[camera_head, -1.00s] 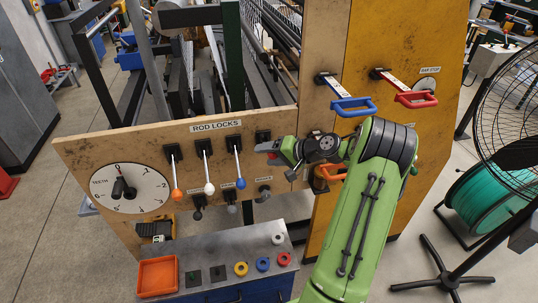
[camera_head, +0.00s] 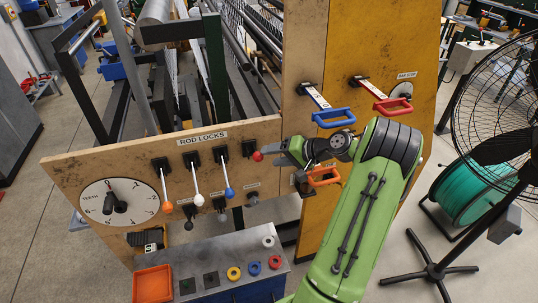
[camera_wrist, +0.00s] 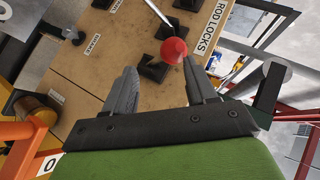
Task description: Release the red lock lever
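The red lock lever shows as a red ball knob (camera_head: 257,156) at the right end of the ROD LOCKS row; it also shows in the wrist view (camera_wrist: 174,50). It sticks out from its black mount (camera_head: 248,149); its shaft is mostly hidden behind the knob. My gripper (camera_head: 276,152) is just right of the knob in the head view. In the wrist view my gripper (camera_wrist: 160,72) has its fingers apart with nothing held. The knob lies just beyond the fingertips, nearer the right one. I cannot tell whether it touches.
Orange (camera_head: 168,207), white (camera_head: 199,199) and blue (camera_head: 230,193) knobbed levers hang down to the left. A blue handle (camera_head: 333,117), red handle (camera_head: 394,106) and orange handle (camera_head: 323,177) stick out on the right. A button console (camera_head: 215,272) stands below. A fan (camera_head: 497,100) is at right.

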